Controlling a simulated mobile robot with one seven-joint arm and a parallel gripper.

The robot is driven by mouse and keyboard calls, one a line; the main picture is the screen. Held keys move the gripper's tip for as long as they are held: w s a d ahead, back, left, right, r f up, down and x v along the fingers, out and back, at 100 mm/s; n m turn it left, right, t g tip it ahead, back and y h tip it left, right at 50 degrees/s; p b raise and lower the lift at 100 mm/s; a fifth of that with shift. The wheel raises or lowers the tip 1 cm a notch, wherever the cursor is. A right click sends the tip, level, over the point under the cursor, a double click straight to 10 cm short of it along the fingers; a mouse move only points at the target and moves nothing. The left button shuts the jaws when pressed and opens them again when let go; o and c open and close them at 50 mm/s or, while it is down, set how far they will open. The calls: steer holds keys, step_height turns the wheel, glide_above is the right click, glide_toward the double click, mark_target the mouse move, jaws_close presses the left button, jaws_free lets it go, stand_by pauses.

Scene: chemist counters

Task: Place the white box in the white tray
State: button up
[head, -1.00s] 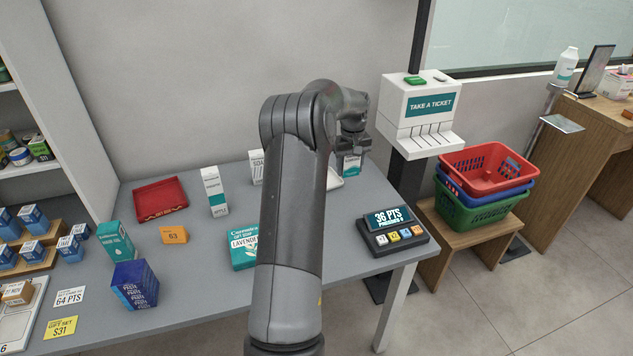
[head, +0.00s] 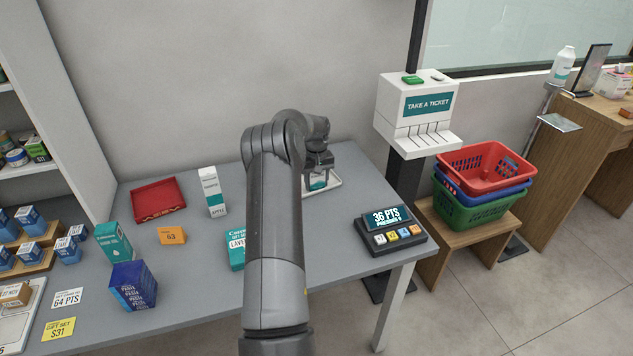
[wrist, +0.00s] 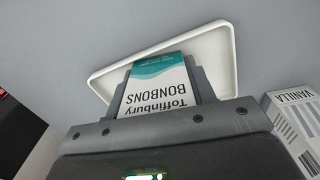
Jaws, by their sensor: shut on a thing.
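My gripper (head: 318,166) is shut on a white box with a teal band (head: 317,182), over the white tray (head: 334,182) at the back of the counter. In the wrist view the box (wrist: 155,92), printed "Toffinbury Bonbons", sits between the two fingers (wrist: 158,85). The white tray (wrist: 216,52) lies behind it, empty where it shows. I cannot tell whether the box touches the tray floor. My arm hides the left part of the tray in the head view.
A vanilla box (wrist: 293,120) stands right of my gripper in the wrist view. A points display (head: 390,230) stands at the counter's right.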

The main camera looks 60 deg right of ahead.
steer(key=shift+f, duration=0.15)
steer(key=o, duration=1)
steer(key=shift+c, duration=0.2)
step_height(320, 180, up, 12)
steer(key=shift+r, duration=0.15)
